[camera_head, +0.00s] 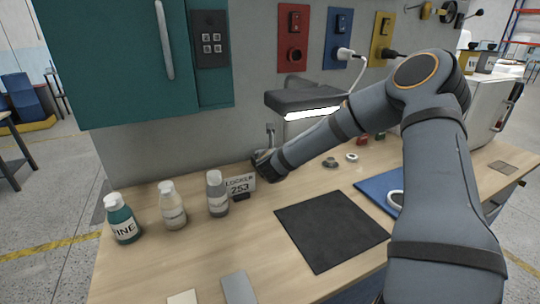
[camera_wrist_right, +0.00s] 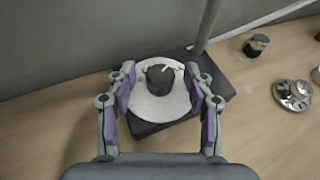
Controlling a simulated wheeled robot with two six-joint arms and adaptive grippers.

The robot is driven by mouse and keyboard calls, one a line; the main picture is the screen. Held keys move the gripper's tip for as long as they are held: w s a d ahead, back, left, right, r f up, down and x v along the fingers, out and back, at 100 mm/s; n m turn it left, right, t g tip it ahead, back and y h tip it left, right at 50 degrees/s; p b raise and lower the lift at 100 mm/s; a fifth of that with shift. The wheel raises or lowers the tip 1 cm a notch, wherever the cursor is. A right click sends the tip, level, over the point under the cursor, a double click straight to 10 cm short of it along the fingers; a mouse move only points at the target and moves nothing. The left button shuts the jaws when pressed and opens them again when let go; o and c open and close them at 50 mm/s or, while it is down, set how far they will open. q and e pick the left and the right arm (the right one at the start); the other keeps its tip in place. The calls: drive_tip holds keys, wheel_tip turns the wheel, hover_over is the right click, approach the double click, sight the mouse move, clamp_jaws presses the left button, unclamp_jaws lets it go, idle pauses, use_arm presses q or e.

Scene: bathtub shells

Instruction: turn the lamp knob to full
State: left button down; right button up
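The desk lamp (camera_head: 305,100) has a dark flat head with a bright white strip along its underside. In the right wrist view its dark base (camera_wrist_right: 217,91) carries a white round dial (camera_wrist_right: 160,105) with a dark round knob (camera_wrist_right: 160,80) in the middle. A small light pointer mark shows at the knob's top. My right gripper (camera_wrist_right: 160,76) is open, its two fingers on either side of the knob with a gap on each side. In the head view my right gripper (camera_head: 266,163) is near the wall, and the arm hides the lamp base. My left gripper is not in view.
Bottles stand left: one teal (camera_head: 122,219), one cream (camera_head: 172,206), one grey (camera_head: 217,194). A dark mat (camera_head: 330,230) lies in front. Small metal parts (camera_wrist_right: 292,94) lie right of the lamp base.

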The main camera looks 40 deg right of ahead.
drive_tip(key=v, duration=1.2)
idle(0.3)
